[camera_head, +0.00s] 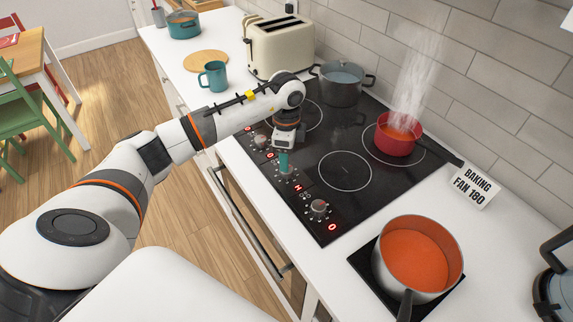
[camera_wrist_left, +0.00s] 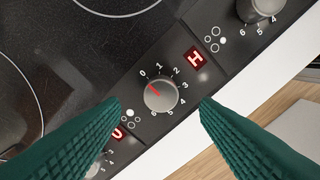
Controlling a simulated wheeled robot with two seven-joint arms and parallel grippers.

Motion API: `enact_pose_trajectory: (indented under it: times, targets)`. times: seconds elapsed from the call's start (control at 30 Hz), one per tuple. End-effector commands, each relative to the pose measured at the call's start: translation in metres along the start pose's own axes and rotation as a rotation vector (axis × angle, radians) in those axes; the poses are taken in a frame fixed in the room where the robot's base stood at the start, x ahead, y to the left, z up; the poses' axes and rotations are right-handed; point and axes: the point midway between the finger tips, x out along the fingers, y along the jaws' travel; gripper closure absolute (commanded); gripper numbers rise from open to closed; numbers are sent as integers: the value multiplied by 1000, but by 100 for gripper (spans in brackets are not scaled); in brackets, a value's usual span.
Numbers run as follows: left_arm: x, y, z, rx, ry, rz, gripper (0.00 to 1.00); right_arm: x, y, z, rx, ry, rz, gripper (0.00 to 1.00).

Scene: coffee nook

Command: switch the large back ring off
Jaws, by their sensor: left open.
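The black hob (camera_head: 316,222) has a row of control knobs along its front edge. My left gripper (camera_head: 284,165), with teal fingers, points down over one knob. In the left wrist view that knob (camera_wrist_left: 161,96) lies between the open fingers, not gripped. Its red pointer aims close to 0, and the display beside it (camera_wrist_left: 196,57) reads H. A steaming red pan (camera_head: 396,139) with orange contents stands on the back right ring (camera_head: 425,157). A dark grey pot (camera_head: 341,87) stands at the back left. My right gripper is not in view.
A steel pot of orange soup (camera_head: 417,250) stands on a black mat right of the hob. A sign (camera_head: 474,185) reads "BAKING FAN 180". A toaster (camera_head: 279,45), teal mug (camera_head: 214,76) and round board (camera_head: 205,62) are left of the hob.

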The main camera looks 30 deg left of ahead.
Motion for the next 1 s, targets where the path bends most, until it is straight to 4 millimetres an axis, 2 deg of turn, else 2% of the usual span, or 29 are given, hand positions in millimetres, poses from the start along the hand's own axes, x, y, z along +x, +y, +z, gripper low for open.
enact_pose_trajectory:
  times: [0.03, 0.2, 0.4, 0.57, 1.0]
  targets:
    - [-10, 1, 0, 1, -3, 6, 44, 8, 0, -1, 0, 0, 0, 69]
    - [-45, 1, 0, -1, -2, 5, 44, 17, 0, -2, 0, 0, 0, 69]
    - [-70, 1, 0, -1, -1, 2, 44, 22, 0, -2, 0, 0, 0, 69]
    - [-77, 0, 0, -1, 0, 0, 44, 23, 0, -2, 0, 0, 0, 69]
    - [-77, 0, 0, -1, 0, 0, 44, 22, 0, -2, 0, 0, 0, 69]
